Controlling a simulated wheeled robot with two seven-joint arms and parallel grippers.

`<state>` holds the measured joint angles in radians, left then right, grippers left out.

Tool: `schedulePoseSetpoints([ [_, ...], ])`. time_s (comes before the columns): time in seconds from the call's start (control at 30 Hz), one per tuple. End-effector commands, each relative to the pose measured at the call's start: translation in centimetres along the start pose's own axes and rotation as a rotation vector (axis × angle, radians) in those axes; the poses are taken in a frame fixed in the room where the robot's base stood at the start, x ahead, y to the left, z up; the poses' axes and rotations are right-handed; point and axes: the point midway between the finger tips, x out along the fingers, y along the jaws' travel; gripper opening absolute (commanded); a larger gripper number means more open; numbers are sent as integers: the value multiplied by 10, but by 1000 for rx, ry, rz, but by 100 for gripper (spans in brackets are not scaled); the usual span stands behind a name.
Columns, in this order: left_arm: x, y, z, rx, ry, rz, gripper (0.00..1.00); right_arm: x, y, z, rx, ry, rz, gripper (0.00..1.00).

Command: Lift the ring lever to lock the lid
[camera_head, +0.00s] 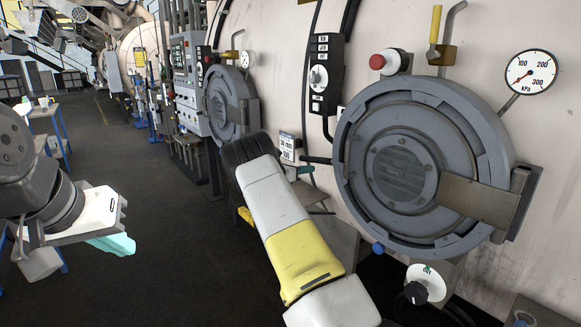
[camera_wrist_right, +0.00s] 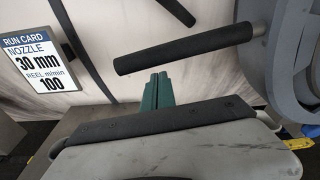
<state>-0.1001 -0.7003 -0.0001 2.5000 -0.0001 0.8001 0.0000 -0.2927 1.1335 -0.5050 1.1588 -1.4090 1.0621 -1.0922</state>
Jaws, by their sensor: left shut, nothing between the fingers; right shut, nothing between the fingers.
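The round grey lid (camera_head: 400,172) sits closed against the pale machine wall at the right of the head view. The ring lever (camera_head: 317,160), a bar with a black grip, sticks out from the left side of the lid's ring. It crosses the upper middle of the right wrist view (camera_wrist_right: 185,47), tilted slightly. My right gripper (camera_wrist_right: 157,90) is shut and empty; its green fingertips show just below the grip in that view, with no clear contact. In the head view the arm largely hides it. My left gripper (camera_head: 120,244) is shut and empty, far from the lid.
A pressure gauge (camera_head: 531,72), a red button (camera_head: 377,62) and a yellow-handled valve (camera_head: 435,30) sit above the lid. A black switch box (camera_head: 319,75) and a run card (camera_head: 287,146) are left of it. A white dial (camera_head: 427,284) is below. The floor at left is open.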

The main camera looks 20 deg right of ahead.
Motion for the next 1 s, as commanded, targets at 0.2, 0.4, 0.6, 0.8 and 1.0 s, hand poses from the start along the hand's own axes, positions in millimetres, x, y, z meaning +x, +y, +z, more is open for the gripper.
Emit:
schedulePoseSetpoints([
  [0.2,0,0,0,0,0,0,0,-40,0,-20,-9,13,1,0],
  [0.4,0,0,0,0,0,0,0,-77,-1,-22,-11,16,-2,0],
  [0.6,0,0,0,0,0,0,0,-94,-2,-24,-11,19,-5,0],
  [0.8,0,0,0,0,0,0,0,-96,-2,-24,-12,19,-6,0],
  [1.0,0,0,0,0,0,0,0,-96,-3,-24,-8,23,-7,0],
])
